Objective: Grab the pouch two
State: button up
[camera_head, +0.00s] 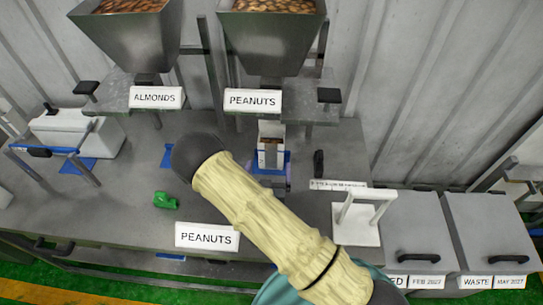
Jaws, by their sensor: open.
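A white pouch (271,146) with a brown patch on its front stands upright under the middle hopper marked PEANUTS. It is on or just behind a blue patch (284,157) on the grey bench. No number shows on it, so I cannot tell whether it is pouch two. My arm crosses the view from the lower right to a dark rounded joint left of the pouch. I cannot make out my gripper or its fingertips. A small grey part in front of the pouch is partly hidden by my arm, and I cannot tell what it is.
Hoppers marked ALMONDS (128,37) and PEANUTS (272,40) stand above the bench (125,195). A green object (165,200) lies at left. A white handled stand (357,230) is at right, beside grey lidded bins (490,235). A white box (65,132) is far left.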

jog(key=p, duration=0.3)
send_near(272, 131)
jog(key=w, duration=0.2)
jog(key=shift+w, duration=0.15)
jog(key=w+p, duration=0.3)
jog(key=w, duration=0.1)
jog(key=shift+w+d, duration=0.1)
jog(key=shift+w, duration=0.05)
jog(key=shift+w+f+p, duration=0.1)
jog(key=shift+w+p, duration=0.2)
jog(key=shift+w, duration=0.15)
